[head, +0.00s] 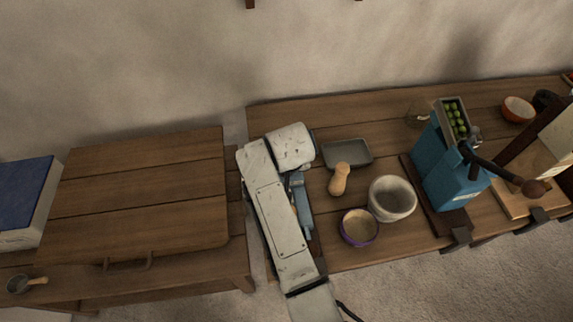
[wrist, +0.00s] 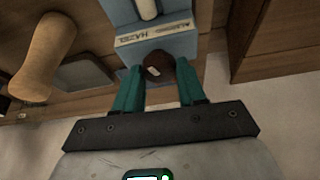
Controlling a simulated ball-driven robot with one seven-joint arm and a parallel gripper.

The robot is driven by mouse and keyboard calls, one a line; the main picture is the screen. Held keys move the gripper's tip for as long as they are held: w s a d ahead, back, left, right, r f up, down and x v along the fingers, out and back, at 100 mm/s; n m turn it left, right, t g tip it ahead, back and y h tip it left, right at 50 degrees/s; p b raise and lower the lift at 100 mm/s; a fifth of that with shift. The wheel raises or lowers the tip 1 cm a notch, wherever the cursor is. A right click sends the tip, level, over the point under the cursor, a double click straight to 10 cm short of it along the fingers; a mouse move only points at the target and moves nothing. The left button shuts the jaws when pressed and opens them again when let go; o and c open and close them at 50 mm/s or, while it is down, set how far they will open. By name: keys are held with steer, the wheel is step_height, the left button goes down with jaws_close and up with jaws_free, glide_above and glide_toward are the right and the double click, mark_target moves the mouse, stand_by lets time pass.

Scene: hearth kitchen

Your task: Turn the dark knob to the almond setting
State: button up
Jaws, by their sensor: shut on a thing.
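The dark knob (wrist: 159,67) shows in the wrist view as a round, dark brown knob with a small pale mark on its face. It sits on the front of a blue box (wrist: 160,48). A pale label strip (wrist: 153,33) above the knob carries small words that seem to read almond and hazel. My gripper (wrist: 159,76) is shut on the knob, one teal finger on each side. Which word the mark points to is hard to tell. In the head view the blue box (head: 304,210) is mostly hidden behind my arm, and the knob is hidden.
A wooden pestle (head: 340,179), a grey tray (head: 347,153), a stone mortar (head: 391,198) and a purple-rimmed bowl (head: 359,227) stand right of the box. A blue grinder (head: 445,170) with a crank is farther right. The wooden chest top (head: 140,190) at left is clear.

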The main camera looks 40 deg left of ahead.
steer(key=m, duration=0.1)
steer(key=m+h, duration=0.1)
steer(key=m, duration=0.1)
steer(key=shift+s+a+f+m+t+b, duration=0.1)
steer(key=shift+f+m+t+b, duration=0.05)
steer(key=shift+m+t+b, duration=0.2)
steer(key=m+h+b, duration=0.1)
steer(key=m, duration=0.1)
steer(key=shift+a+m+t, duration=0.1)
steer(key=shift+m+t, duration=0.15)
steer(key=shift+m, duration=0.1)
steer(key=m+h+b, duration=0.1)
steer(key=m+b, duration=0.1)
steer(key=m, duration=0.1)
steer(key=shift+a+h+b, duration=0.1)
steer(key=shift+h+b, duration=0.2)
steer(key=shift+b, duration=0.1)
steer(key=shift+m+h+b, duration=0.6)
steer(key=shift+m+b, duration=0.5)
steer(key=shift+m, duration=0.5)
steer(key=o, duration=1)
steer(key=shift+r, duration=0.2)
steer(key=b+v, duration=0.1)
steer(key=v, duration=0.9)
steer(key=shift+r, duration=0.3)
